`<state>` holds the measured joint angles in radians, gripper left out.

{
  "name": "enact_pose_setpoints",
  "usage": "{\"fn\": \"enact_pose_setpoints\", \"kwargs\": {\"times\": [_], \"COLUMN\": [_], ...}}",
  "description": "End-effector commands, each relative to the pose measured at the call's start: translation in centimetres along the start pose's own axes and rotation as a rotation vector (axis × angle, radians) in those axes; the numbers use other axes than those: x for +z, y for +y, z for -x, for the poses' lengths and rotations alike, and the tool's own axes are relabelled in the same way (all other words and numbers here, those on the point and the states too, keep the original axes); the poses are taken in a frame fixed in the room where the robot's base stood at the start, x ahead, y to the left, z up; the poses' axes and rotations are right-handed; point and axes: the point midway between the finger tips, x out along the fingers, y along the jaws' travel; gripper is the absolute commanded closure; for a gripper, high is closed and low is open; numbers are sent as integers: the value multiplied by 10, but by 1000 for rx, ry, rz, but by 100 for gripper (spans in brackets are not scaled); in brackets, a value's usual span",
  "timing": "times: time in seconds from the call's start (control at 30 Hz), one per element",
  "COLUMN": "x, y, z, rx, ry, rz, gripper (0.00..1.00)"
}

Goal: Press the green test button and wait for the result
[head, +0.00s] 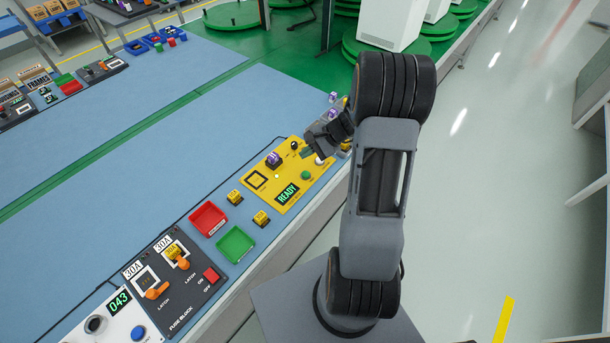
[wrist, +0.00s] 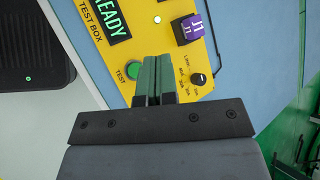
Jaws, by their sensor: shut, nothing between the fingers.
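The yellow test box (head: 300,160) lies on the blue table's right edge. Its display (head: 287,193) reads READY in green. The green test button (head: 305,175) is on the box and also shows in the wrist view (wrist: 133,69), labelled TEST. A purple block (head: 273,159) sits on the box; it also shows in the wrist view (wrist: 186,29). My gripper (head: 307,152) is shut and empty over the box. In the wrist view its fingertips (wrist: 155,62) appear just right of the button, partly covering its right edge; I cannot tell their height above the panel.
A black rotary knob (wrist: 198,79) is right of my fingers in the wrist view. Yellow blocks (head: 261,218), a red tray (head: 208,218) and a green tray (head: 236,244) stand near the box. A fuse block panel (head: 193,300) lies nearer the front. The table's middle is clear.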

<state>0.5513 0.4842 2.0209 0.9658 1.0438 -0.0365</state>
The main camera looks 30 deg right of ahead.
Motion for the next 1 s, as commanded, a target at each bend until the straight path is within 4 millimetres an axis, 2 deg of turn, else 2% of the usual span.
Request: {"fn": "enact_pose_setpoints", "kwargs": {"times": [0.5,1.0], "x": [-33,-36], "y": [33,36], "z": [-45,-49], "rx": [0,0], "ry": [0,0], "rz": [-1,-1], "gripper": [100,100]}}
